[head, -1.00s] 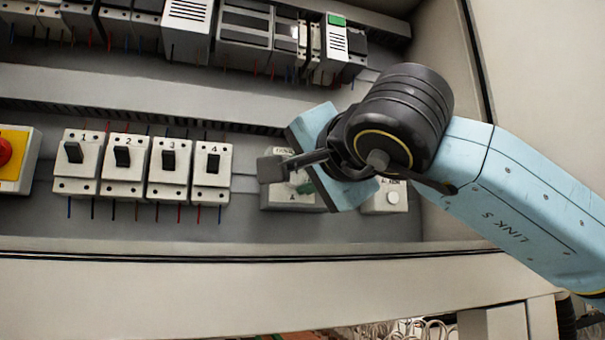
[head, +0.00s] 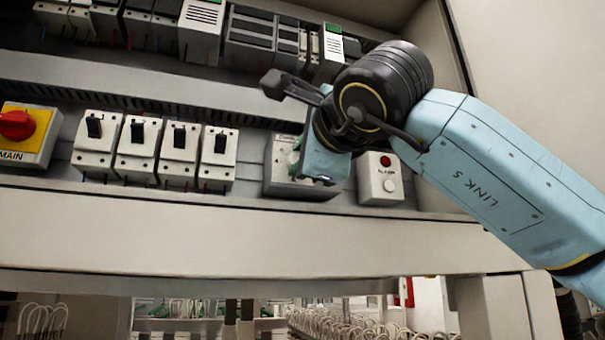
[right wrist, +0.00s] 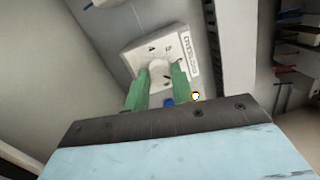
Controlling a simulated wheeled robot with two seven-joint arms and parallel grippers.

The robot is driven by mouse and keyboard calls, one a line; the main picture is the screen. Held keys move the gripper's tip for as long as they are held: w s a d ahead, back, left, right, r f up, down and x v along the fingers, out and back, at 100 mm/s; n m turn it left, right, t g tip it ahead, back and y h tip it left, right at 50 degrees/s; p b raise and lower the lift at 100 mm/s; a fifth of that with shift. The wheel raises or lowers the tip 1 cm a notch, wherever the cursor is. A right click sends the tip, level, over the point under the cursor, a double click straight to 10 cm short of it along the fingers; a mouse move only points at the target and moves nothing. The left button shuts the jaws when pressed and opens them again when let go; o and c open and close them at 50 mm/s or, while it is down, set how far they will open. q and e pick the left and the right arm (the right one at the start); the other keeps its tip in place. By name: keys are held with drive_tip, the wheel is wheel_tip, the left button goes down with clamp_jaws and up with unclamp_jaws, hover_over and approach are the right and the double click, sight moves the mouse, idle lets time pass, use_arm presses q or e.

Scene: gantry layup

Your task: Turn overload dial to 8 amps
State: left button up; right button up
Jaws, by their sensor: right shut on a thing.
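The overload unit (head: 282,187) is a pale box low on the panel, partly hidden behind my right gripper (head: 297,165) in the head view. In the right wrist view, its plate (right wrist: 137,55) carries the word OVERLOAD and a round pale dial (right wrist: 158,73). The two green fingers of my right gripper (right wrist: 161,84) are shut on the dial, one on each side. The dial's pointer and most of its scale are hidden or too small to read, so the setting cannot be told. My left gripper is not in view.
A box with a red lamp and pale button (head: 382,177) stands close right of the overload unit. Several black-levered breakers (head: 137,147) and the yellow main switch (head: 28,130) are to the left. A ledge (head: 230,232) runs below the panel.

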drive_tip(key=m+b, duration=0.1)
drive_tip(key=m, duration=0.1)
drive_tip(key=m+b, duration=0.2)
drive_tip(key=m, duration=0.1)
drive_tip(key=shift+f+t+h, duration=0.2)
drive_tip(key=shift+t+h, duration=0.1)
drive_tip(key=shift+a+m+h+b, duration=0.1)
drive_tip(key=shift+m+h+b, duration=0.2)
drive_tip(key=shift+m+b, duration=1.65)
drive_tip(key=shift+m+p, duration=0.75)
drive_tip(key=shift+m, duration=0.1)
drive_tip(key=o, duration=1)
drive_tip(key=shift+r, duration=0.1)
drive_tip(key=shift+s, duration=0.1)
